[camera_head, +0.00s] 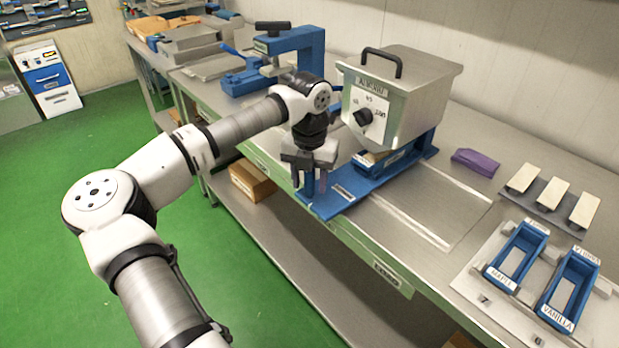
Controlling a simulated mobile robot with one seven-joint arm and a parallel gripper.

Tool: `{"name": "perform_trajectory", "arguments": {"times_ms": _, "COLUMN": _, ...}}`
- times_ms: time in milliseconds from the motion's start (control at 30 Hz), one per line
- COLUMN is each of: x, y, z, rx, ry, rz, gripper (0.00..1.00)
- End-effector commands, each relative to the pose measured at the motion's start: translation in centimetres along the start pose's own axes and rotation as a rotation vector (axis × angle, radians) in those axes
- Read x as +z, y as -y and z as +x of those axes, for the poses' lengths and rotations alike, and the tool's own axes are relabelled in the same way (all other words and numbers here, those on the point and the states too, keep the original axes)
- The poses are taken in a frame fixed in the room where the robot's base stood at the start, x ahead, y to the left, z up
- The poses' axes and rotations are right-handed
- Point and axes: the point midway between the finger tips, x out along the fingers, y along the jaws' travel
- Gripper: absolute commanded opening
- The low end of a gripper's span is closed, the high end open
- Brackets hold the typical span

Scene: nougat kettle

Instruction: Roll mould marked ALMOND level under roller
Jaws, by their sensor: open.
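My gripper (312,186) points down in front of the steel kettle (425,88). Its fingers are apart and look empty, at the near end of the blue base (346,196). The kettle carries a small plate that seems to read ALMOND and a black dial. Under the kettle, on the blue base, sits a partly hidden blue mould (395,160) with something tan at its near end; I cannot read its label. A blue framed station (308,42) stands farther back along the bench and may hold the roller. Whether my gripper touches the base I cannot tell.
Two empty blue moulds stand at right, one marked VANILLA (557,317) and one with a less legible label (498,279). A purple item (475,162) and cream blocks (523,178) lie behind them. Bare bench (440,200) lies right of the base.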

Motion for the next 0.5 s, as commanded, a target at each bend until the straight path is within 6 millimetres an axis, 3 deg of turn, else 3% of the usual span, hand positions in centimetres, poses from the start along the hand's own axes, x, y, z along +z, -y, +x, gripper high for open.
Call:
{"name": "perform_trajectory", "arguments": {"times_ms": 367, "x": -0.01, "y": 0.05, "z": 0.7, "rx": -0.001, "ry": 0.0, "rz": 0.001, "gripper": 0.45}}
{"name": "perform_trajectory", "arguments": {"times_ms": 500, "x": -0.01, "y": 0.05, "z": 0.68, "rx": -0.001, "ry": 0.0, "rz": 0.001, "gripper": 0.28}}
